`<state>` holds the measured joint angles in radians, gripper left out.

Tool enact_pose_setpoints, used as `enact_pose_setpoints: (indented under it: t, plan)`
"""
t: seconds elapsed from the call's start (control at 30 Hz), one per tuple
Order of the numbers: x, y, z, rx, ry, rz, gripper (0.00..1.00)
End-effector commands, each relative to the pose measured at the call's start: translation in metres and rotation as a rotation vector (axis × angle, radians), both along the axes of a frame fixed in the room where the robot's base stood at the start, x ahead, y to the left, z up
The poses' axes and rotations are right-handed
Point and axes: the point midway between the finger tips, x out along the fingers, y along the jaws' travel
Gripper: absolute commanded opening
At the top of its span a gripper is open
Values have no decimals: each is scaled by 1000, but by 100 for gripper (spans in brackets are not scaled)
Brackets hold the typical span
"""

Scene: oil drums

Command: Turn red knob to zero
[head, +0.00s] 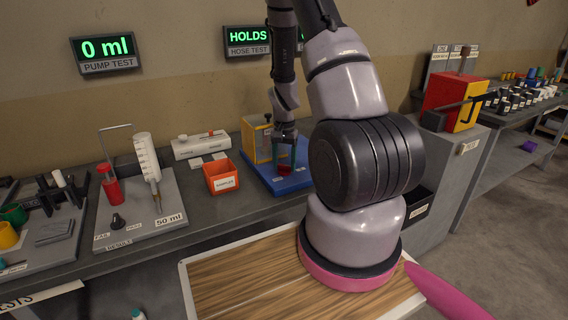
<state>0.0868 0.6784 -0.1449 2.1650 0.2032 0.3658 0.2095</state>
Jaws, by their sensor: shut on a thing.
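The red knob (286,168) shows as a small red part on the blue base (273,187) of the hose test stand, which has a yellow upright block (256,140). My gripper (285,158) points down over this stand and is shut on the red knob. The fingers cover much of the knob, so its mark and any scale around it cannot be read. My arm hides the right part of the stand.
An orange bin (221,176) stands just left of the blue base. A pump test board (140,208) with a syringe is farther left. Wall displays read 0 ml (105,50) and HOLDS (248,37). A red-and-yellow box (452,102) stands right.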

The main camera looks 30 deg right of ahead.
Motion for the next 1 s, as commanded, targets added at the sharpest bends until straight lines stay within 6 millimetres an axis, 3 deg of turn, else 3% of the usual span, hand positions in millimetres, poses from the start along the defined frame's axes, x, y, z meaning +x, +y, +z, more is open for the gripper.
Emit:
enact_pose_setpoints:
  t: [0.5, 1.0]
  plan:
    - [0, -3, 1, -1, -2, 422, 9]
    - [0, -3, 0, -2, -2, 570, 9]
